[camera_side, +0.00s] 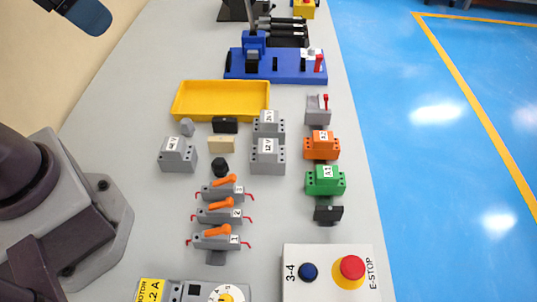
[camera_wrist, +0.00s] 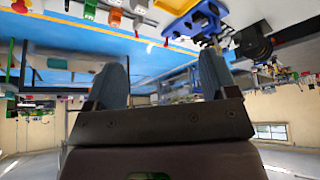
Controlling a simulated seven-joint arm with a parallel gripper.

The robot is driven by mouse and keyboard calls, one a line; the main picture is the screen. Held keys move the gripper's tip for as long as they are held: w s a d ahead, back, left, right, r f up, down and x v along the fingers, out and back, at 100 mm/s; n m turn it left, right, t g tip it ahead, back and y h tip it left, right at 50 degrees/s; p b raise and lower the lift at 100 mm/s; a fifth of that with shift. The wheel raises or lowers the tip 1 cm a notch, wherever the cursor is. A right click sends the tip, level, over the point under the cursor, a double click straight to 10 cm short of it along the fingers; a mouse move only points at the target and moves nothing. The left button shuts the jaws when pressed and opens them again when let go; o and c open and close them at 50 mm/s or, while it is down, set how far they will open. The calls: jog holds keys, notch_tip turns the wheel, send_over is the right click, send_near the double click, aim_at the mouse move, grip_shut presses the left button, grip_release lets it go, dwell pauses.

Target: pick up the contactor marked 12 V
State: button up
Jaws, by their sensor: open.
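The contactor marked 12 V (camera_side: 267,157) is a grey block with a white label, standing upright on the grey bench in the side view. A similar grey contactor marked 24 V (camera_side: 268,124) stands right behind it. Another grey contactor (camera_side: 178,155), whose label seems to read 48 V, stands to the left. My gripper is open and empty. In the wrist view its two blue fingers (camera_wrist: 162,75) are wide apart; in the side view only a blue fingertip (camera_side: 90,16) shows at the top left, far from the contactors. I cannot make out the 12 V contactor in the wrist view.
A yellow tray (camera_side: 220,100) lies behind the contactors. Orange (camera_side: 322,146) and green (camera_side: 325,181) blocks stand to the right. A small beige block (camera_side: 221,145) and a black knob (camera_side: 220,167) lie left of the 12 V contactor.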

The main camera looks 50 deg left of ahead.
jog(key=o, duration=0.3)
jog(key=m+t+y, duration=0.4)
jog(key=m+y, duration=0.5)
jog(key=m, duration=1.8)
send_over(268, 158)
notch_tip(268, 158, down, 25)
jog(key=shift+w+a+r, duration=0.1)
jog(key=shift+w, duration=0.05)
jog(key=shift+y, duration=0.3)
notch_tip(268, 158, down, 4)
jog(key=shift+f, duration=0.1)
notch_tip(268, 158, down, 3)
jog(key=shift+r, duration=0.15)
jog(key=shift+x, duration=1.5)
